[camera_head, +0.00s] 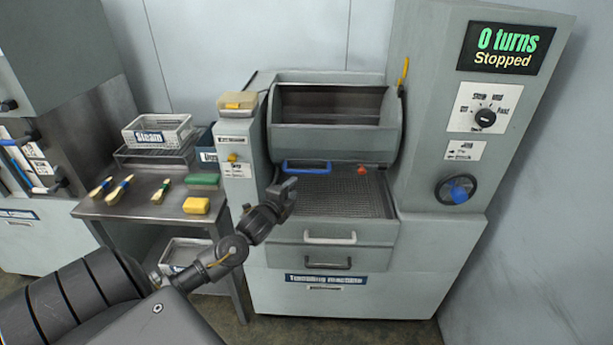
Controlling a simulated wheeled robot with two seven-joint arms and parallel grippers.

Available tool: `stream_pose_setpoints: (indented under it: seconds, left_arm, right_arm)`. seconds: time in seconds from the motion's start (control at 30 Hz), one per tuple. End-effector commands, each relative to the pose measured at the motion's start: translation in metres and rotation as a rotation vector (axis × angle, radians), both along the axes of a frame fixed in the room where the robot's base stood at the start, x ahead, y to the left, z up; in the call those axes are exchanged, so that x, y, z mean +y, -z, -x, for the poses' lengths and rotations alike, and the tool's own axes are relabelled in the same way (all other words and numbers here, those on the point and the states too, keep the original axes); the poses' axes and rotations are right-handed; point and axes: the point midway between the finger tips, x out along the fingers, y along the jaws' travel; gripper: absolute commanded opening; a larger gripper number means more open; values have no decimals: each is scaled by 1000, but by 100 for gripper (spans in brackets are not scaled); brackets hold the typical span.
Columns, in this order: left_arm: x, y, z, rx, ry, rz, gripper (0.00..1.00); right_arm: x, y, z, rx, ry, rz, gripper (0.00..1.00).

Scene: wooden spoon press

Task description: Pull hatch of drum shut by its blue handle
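The drum (335,139) sits in the grey tumbling machine, with a wide dark opening (330,103) at its upper front. The blue handle (306,166) is a horizontal bar at the drum's lower front edge, above a perforated tray. The hatch stands open, and I cannot tell its outline from the drum wall. My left gripper (288,191) is in front of the machine, below and slightly left of the handle in the picture, apart from it. Its fingers are small and dark, and I cannot tell whether they are open. My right gripper is not in view.
A small red item (362,170) is right of the handle. The perforated tray (350,195) looks otherwise clear. A yellow lever (403,72) is at the drum's upper right. A steel table (140,205) with brushes and sponges stands left. The display (505,48) reads "0 turns Stopped".

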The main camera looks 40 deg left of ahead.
Motion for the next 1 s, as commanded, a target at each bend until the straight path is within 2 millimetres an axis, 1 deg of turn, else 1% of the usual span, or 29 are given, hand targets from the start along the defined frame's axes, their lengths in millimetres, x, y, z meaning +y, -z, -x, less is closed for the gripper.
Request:
stream_pose_setpoints:
  seconds: [0.17,0.27,0.5,0.7,0.83,1.0]
  left_arm:
    - [1,-2,-4,-4,0,-4,36]
    - [4,-2,-14,-5,-1,-4,36]
    - [15,2,-58,-4,-1,-1,36]
    - [22,7,-88,-3,0,-1,36]
    - [26,9,-99,-3,0,-1,36]
    - [27,10,-104,-4,1,-1,36]
  right_arm:
    - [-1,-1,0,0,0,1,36]
    - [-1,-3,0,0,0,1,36]
    - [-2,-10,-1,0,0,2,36]
    - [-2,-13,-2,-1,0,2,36]
    - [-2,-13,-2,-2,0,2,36]
    - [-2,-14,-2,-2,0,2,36]
